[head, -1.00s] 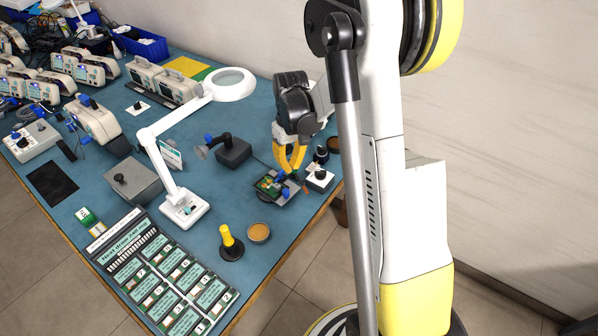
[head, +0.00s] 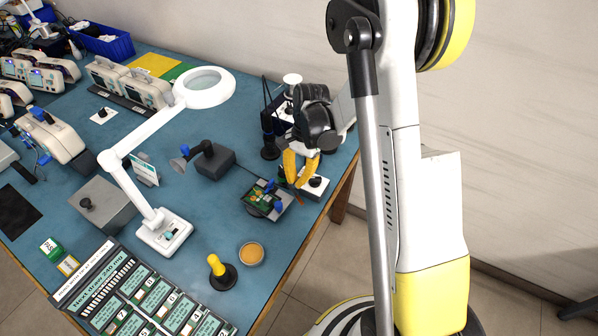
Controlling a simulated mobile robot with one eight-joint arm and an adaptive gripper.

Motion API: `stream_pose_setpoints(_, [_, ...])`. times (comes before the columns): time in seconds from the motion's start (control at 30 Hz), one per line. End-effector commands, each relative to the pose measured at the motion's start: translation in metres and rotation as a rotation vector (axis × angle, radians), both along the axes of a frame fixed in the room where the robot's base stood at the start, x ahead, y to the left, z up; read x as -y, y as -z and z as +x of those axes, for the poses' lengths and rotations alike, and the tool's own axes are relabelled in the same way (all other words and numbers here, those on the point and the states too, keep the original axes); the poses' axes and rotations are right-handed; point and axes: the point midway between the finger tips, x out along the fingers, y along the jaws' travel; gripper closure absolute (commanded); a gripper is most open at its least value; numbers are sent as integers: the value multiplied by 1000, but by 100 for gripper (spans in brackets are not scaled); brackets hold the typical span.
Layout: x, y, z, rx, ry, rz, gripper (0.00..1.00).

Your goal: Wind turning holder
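The turning holder (head: 284,196) appears to be the dark stand with blue knobs near the table's right edge. It carries a green circuit board (head: 258,194). My gripper (head: 297,184) points down with its yellow fingers at the holder's upper right side, close to a blue knob. A narrow gap shows between the fingers. Whether the tips are around a small part of the holder or touch it, I cannot tell. A small red piece shows just below the tips.
A white box with a black knob (head: 315,183) stands close to the right of my fingers. A dark device with a blue end (head: 212,160) and a magnifier lamp (head: 204,88) stand left. A yellow-handled tool (head: 217,266) and a round dish (head: 251,253) stand in front.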

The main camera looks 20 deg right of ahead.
Motion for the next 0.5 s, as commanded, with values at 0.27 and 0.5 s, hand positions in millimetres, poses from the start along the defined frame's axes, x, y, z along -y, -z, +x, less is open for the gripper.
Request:
stream_pose_setpoints(0.27, [-26, 26, -16, 1, -4, 1, 100])
stream_pose_setpoints(0.5, [-39, 24, -23, 0, -2, 0, 100])
